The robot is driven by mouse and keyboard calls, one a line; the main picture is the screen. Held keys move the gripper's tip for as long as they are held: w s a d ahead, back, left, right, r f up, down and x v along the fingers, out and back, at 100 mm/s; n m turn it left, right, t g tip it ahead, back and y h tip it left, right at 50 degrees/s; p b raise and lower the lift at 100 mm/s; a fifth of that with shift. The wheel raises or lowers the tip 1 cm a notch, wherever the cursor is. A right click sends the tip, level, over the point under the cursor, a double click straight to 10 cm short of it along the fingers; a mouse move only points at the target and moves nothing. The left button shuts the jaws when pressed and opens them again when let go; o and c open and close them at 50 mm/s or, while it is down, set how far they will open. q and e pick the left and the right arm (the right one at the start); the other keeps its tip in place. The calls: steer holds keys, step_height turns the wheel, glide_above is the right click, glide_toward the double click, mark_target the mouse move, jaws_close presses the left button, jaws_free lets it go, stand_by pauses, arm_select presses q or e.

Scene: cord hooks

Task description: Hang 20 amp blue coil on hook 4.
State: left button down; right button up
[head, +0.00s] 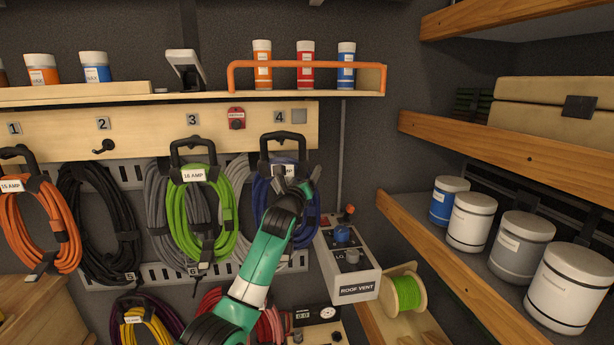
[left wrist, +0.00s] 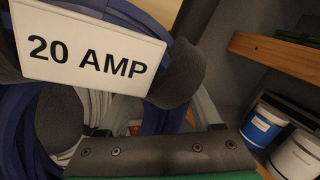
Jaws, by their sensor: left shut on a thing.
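The blue coil (head: 262,196) with a black carrying strap (head: 283,139) is below the number 4 label (head: 279,117) on the wooden hook board. Its white tag, reading 20 AMP (left wrist: 88,57), fills the upper left of the left wrist view, with blue cord (left wrist: 14,105) around it. My left gripper (head: 298,186) is shut on the blue coil at its upper right, just under the strap's loop. Hook 4 itself is hidden behind the strap, so I cannot tell whether the loop is over it. My right gripper is not in view.
A green coil (head: 177,222) hangs close on the left, with grey cord behind it. A shelf with an orange rail (head: 305,64) juts out above. The roof vent box (head: 352,288) is below right. A bare black hook (head: 104,147) shows under number 2.

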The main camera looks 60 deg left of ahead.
arm_select(q)
steer(key=shift+r, duration=0.1)
steer(key=shift+w+a, duration=0.25)
steer(key=shift+a, duration=0.5)
steer(key=shift+w+a, duration=0.2)
steer(key=shift+a, duration=0.5)
steer(key=shift+r, duration=0.15)
stand_by(0.3)
steer(key=shift+r, duration=0.65)
